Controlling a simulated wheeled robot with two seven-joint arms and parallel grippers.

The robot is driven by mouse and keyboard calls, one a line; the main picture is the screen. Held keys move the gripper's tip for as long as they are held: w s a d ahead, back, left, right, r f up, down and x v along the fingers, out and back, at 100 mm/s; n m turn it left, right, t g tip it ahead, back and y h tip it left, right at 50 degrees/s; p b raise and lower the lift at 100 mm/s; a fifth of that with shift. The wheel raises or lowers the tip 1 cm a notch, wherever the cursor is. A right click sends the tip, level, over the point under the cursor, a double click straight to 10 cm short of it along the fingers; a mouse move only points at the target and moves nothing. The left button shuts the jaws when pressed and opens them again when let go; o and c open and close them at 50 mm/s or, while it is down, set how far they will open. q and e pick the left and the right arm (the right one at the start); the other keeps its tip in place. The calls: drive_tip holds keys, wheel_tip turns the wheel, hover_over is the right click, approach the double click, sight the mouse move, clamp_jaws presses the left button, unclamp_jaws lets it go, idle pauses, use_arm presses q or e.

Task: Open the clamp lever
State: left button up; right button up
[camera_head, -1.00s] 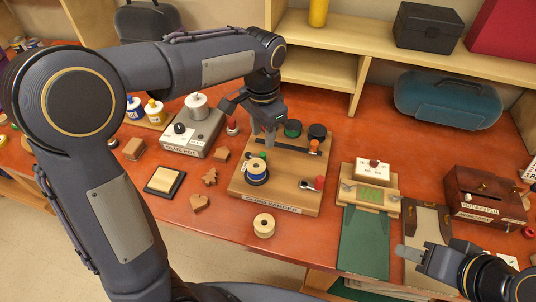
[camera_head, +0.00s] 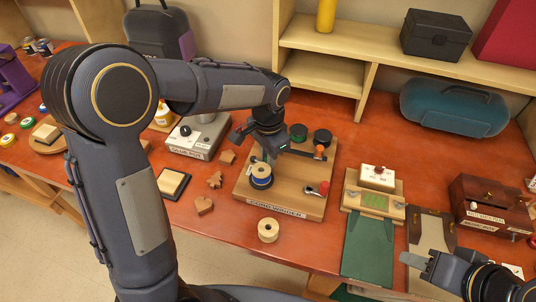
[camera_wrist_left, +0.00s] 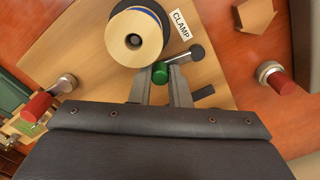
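The clamp lever shows in the left wrist view as a short dark arm (camera_wrist_left: 183,58) beside the CLAMP label, with a round dark end and a green knob (camera_wrist_left: 160,73) at the other. It is on the wooden cord winder board (camera_head: 305,203), beside the spool (camera_wrist_left: 134,42), seen in the head view too (camera_head: 261,176). My left gripper (camera_wrist_left: 160,82) points down over the board, its fingers open on either side of the green knob; a small gap seems to remain. In the head view, my left gripper (camera_head: 268,152) mostly hides the lever. My right gripper (camera_head: 415,259) is at lower right, away from the board; its opening is unclear.
A red-knobbed crank (camera_head: 323,188) and an orange knob (camera_head: 319,152) are on the same board. A loose spool (camera_head: 268,230) stands in front. A grey boxed device (camera_head: 195,138) is left; a wooden stand with a white box (camera_head: 377,177) is right.

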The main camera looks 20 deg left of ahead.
use_arm(q)
clamp_jaws()
drive_tip(key=shift+w, duration=0.1)
drive_tip(key=n, duration=0.1)
drive_tip(key=w+n, duration=0.1)
drive_tip(key=n, duration=0.1)
drive_tip(key=shift+w, duration=0.1)
drive_tip(key=shift+w+a+n+p, duration=0.15)
drive_tip(key=shift+w+n, duration=0.2)
drive_tip(key=shift+n, duration=0.65)
drive_tip(key=shift+w+n+p, duration=0.15)
drive_tip(key=shift+w+n, duration=0.15)
drive_tip(key=shift+n, duration=0.7)
drive_tip(key=o, duration=0.6)
unclamp_jaws()
drive_tip(key=shift+c, duration=0.2)
